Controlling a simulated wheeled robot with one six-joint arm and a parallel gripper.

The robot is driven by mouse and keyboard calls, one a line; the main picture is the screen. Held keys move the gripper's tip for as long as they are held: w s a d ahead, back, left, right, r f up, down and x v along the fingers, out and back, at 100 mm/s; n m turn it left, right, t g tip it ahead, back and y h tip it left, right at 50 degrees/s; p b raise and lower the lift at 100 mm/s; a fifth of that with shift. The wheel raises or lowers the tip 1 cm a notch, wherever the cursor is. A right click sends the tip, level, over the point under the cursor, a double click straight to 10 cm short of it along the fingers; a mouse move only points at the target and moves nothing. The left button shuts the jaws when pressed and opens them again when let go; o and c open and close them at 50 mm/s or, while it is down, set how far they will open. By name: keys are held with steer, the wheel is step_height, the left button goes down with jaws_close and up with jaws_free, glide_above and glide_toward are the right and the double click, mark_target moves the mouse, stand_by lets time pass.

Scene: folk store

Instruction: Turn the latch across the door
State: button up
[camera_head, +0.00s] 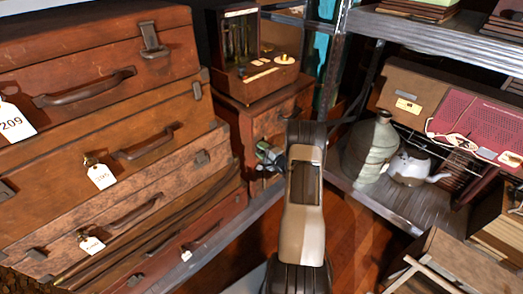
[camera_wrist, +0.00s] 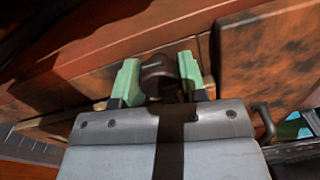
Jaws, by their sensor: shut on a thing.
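A small wooden cabinet (camera_head: 292,104) stands between the stacked suitcases and the metal shelf. In the head view my gripper (camera_head: 268,156) is at the cabinet's front, partly hidden by my arm. In the wrist view my gripper (camera_wrist: 160,82) has its two pale green fingers on either side of a dark latch piece (camera_wrist: 154,72) and is shut on it. The latch is in front of brown wood, near a seam beside a wooden panel (camera_wrist: 268,55). The latch's full shape and angle cannot be told, since the fingers and gripper body cover part of it.
Stacked brown suitcases (camera_head: 95,150) with tags rise close on the left. An open wooden box (camera_head: 262,80) sits on the cabinet.

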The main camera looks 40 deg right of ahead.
steer(key=o, duration=0.6)
steer(key=shift+o, duration=0.2)
steer(key=s+d+p, duration=0.1)
steer(key=s+d, duration=0.1)
steer(key=s, duration=1.1)
steer(key=shift+s+d+f, duration=0.2)
steer(key=shift+s+f, duration=0.05)
steer(key=shift+s, duration=0.1)
